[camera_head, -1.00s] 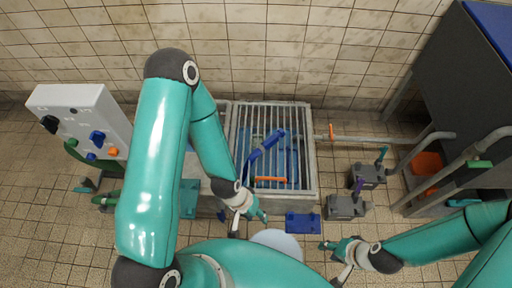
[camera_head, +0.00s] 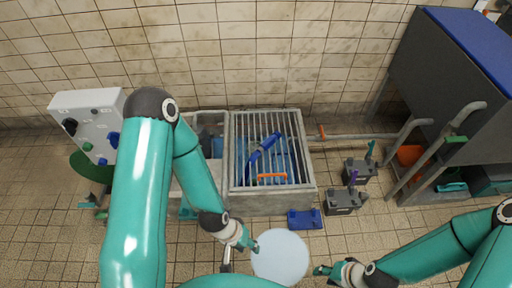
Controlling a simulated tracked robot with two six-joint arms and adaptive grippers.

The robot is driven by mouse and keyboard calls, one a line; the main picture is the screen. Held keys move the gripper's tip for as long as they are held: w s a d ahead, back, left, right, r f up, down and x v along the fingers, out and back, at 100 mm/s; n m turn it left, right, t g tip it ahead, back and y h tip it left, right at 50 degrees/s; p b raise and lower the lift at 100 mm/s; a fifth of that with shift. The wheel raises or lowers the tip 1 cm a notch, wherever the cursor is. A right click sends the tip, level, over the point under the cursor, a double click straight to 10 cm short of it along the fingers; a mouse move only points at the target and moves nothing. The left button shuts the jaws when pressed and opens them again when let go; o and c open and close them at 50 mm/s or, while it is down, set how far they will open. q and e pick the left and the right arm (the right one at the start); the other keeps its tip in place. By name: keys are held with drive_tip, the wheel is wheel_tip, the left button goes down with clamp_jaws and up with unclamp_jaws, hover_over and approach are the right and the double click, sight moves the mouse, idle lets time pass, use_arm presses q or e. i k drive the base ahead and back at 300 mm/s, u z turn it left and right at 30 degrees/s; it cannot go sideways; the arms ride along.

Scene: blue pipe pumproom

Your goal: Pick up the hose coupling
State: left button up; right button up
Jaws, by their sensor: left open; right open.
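A blue curved pipe-like piece (camera_head: 262,149) lies at the grated basin (camera_head: 308,160), with an orange bar (camera_head: 272,177) below it. I cannot tell for sure which piece is the hose coupling. My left gripper (camera_head: 252,246) is open and empty, in front of the basin, beside the pale round disc. My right gripper (camera_head: 322,271) is open and empty, low in the picture on the disc's right side. Both grippers are apart from the blue piece.
The pale round disc (camera_head: 280,257) sits between my grippers. A blue tray-like piece (camera_head: 305,219) and grey boxes (camera_head: 341,201) lie on the floor. A white control box (camera_head: 92,115) stands left, a dark blue-topped bench (camera_head: 430,85) right.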

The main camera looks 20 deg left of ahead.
sight(270, 141)
drive_tip(key=z, duration=0.15)
drive_tip(key=i, duration=0.9)
drive_tip(key=u, duration=0.05)
